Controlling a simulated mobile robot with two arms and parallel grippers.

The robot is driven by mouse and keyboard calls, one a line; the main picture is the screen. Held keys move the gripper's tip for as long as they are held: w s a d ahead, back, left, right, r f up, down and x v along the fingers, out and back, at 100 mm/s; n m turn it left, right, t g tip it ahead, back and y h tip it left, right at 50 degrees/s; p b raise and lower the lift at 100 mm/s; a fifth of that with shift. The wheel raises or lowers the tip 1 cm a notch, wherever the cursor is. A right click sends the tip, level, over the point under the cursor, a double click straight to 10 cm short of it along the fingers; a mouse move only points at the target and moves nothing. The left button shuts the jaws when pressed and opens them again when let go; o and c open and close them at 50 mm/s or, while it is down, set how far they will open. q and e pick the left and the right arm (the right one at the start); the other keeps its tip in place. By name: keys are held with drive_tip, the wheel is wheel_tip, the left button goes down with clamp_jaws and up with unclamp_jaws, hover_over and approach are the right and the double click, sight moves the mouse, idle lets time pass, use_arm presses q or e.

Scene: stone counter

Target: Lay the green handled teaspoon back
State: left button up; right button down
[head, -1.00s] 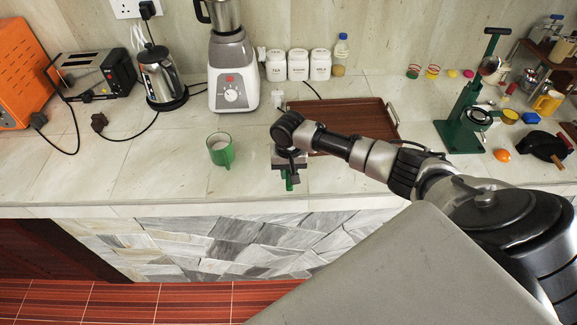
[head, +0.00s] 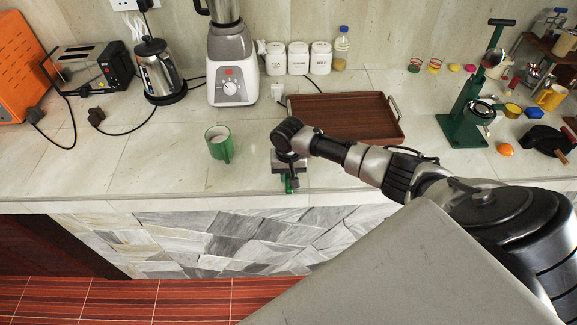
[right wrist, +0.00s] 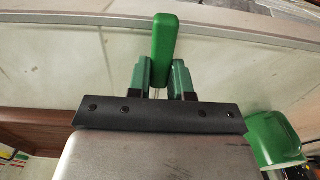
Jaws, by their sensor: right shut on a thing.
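My right gripper (head: 289,184) is over the front part of the stone counter, near its edge. In the right wrist view my right gripper (right wrist: 161,75) is shut on the green handled teaspoon (right wrist: 164,45), with the handle between its two fingers. A bit of the teaspoon's green handle (head: 293,186) shows below the gripper in the head view; its bowl is hidden. I cannot tell whether the spoon touches the counter. A green mug (head: 219,145) stands to the left of the gripper; it also shows in the right wrist view (right wrist: 272,140). My left gripper is not in view.
A brown tray (head: 345,112) lies behind the right arm. A blender (head: 232,65), kettle (head: 158,72), toaster (head: 92,68) and white canisters (head: 298,58) stand at the back. A green press stand (head: 462,128) is at the right. The counter front left of the mug is clear.

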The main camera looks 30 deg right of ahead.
drive_tip(key=shift+f, duration=0.5)
drive_tip(key=c, duration=0.9)
unclamp_jaws()
drive_tip(key=shift+c, duration=0.2)
drive_tip(key=shift+r, duration=0.1)
